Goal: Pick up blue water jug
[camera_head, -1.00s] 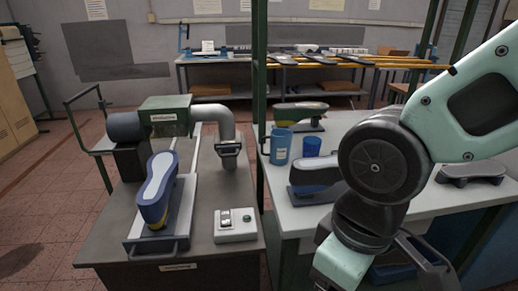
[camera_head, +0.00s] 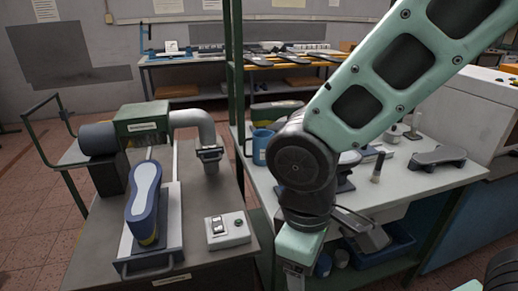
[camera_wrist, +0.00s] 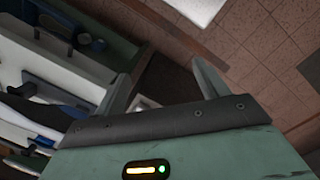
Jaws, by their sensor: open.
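The blue jug (camera_head: 262,147) stands upright on the light workbench (camera_head: 390,190), near its far left corner in the head view. Its handle is at its left, and my arm's dark joint covers part of its right side. In the wrist view my gripper (camera_wrist: 164,88) is open, its two fingers wide apart with nothing between them. It points past a bench edge toward the tiled floor. My fingers are not clearly visible in the head view, so I cannot tell their exact distance from the jug.
A darker bench at left holds a machine (camera_head: 142,122), a blue shoe last (camera_head: 146,205) and a switch box (camera_head: 227,230). A green post (camera_head: 234,75) rises near the jug. A dark last (camera_head: 437,157) lies at right. A blue bin (camera_head: 385,250) is below the bench.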

